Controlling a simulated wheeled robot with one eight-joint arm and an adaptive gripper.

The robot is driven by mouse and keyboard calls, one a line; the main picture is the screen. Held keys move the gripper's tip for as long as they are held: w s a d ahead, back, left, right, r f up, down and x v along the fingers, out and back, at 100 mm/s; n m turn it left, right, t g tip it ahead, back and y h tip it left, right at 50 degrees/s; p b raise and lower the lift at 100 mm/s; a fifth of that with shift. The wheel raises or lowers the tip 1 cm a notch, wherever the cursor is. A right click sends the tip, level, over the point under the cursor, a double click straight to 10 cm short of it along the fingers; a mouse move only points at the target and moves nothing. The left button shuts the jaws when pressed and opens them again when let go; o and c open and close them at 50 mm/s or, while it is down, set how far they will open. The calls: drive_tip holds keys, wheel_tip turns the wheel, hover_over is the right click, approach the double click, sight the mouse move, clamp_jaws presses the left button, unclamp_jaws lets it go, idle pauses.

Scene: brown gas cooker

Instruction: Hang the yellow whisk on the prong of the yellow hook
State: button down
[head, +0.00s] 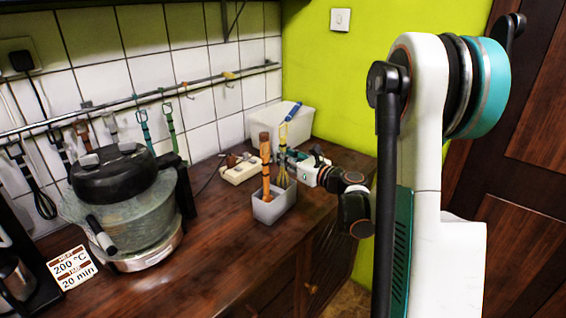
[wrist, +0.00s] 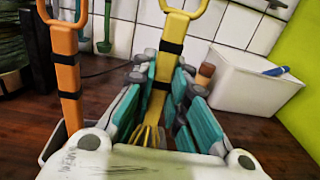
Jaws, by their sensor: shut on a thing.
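The yellow whisk (wrist: 172,50) stands roughly upright between the fingers of my gripper (wrist: 160,92), which is shut on its handle. Its wires (wrist: 148,134) point down. In the head view the whisk (head: 283,178) is at the grey holder (head: 274,210); I cannot tell whether its wires are still inside. My gripper (head: 289,163) reaches in from the right, just above the holder. The yellow hook (head: 229,75) is small on the wall rail, up and to the left of my gripper. Its prong is too small to make out.
An orange utensil (head: 266,160) stands in the holder, left of my gripper. A white bin (wrist: 240,82) with a blue item (wrist: 275,71) is behind. A large pot cooker (head: 125,210) stands left. Utensils hang from the rail (head: 130,100). The front counter is clear.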

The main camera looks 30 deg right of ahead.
wheel_tip(320, 180, up, 18)
drive_tip(key=p, duration=0.5)
drive_tip(key=shift+f+p, duration=0.25)
drive_tip(key=shift+p, duration=0.05)
